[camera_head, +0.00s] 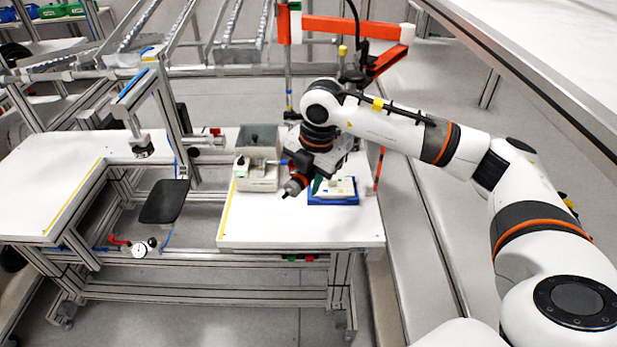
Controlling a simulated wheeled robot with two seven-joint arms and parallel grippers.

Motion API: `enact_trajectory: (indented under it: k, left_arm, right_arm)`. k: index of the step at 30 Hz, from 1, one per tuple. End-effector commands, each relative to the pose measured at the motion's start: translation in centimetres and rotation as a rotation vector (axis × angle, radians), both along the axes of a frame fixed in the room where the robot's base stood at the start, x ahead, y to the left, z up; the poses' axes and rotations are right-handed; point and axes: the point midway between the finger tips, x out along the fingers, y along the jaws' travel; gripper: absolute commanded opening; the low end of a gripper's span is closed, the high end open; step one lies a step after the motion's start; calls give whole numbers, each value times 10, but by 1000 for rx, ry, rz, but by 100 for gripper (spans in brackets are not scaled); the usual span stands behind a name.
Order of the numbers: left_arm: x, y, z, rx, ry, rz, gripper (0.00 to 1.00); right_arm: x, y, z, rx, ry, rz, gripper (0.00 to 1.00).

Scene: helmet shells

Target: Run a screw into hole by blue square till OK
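My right arm comes in from the right and reaches over the right-hand white table. My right gripper (312,172) is above the table, between the feeder-like box and the blue tray. A dark piece with an orange ring and a grey end (293,187) sticks out at its lower left; I cannot tell whether it is a held tool. The fingers are too small and dark to read. A blue tray (333,202) holds a pale part (341,187) with small coloured marks, partly hidden by my gripper. No screw, hole or OK sign can be made out. My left gripper is not in view.
A grey-white box (257,178) stands left of the tray. An orange jointed arm (345,27) with a black cable rises behind my gripper. A press-like frame (165,115) stands at left. The white table's front (300,230) is clear.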

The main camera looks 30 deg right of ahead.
Motion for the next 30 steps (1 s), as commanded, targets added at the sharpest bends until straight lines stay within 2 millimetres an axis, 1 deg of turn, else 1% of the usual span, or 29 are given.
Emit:
enact_trajectory:
  k: [1,2,4,5,9,10,14,16,30]
  left_arm:
    - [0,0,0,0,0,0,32]
    - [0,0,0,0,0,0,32]
    - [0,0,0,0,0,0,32]
    - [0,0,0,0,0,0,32]
    - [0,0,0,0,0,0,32]
    - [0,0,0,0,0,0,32]
    - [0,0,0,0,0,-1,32]
    - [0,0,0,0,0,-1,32]
    - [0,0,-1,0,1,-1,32]
  right_arm:
    - [0,0,0,0,0,0,5]
    - [0,0,0,0,0,0,0]
    - [0,0,0,0,0,0,0]
    - [0,0,0,0,0,0,26]
    - [0,0,0,0,0,0,3]
    - [0,0,0,0,0,0,0]
    - [0,2,2,1,-4,1,0]
    - [0,6,1,1,-3,3,0]
    - [-7,50,1,1,-2,3,0]
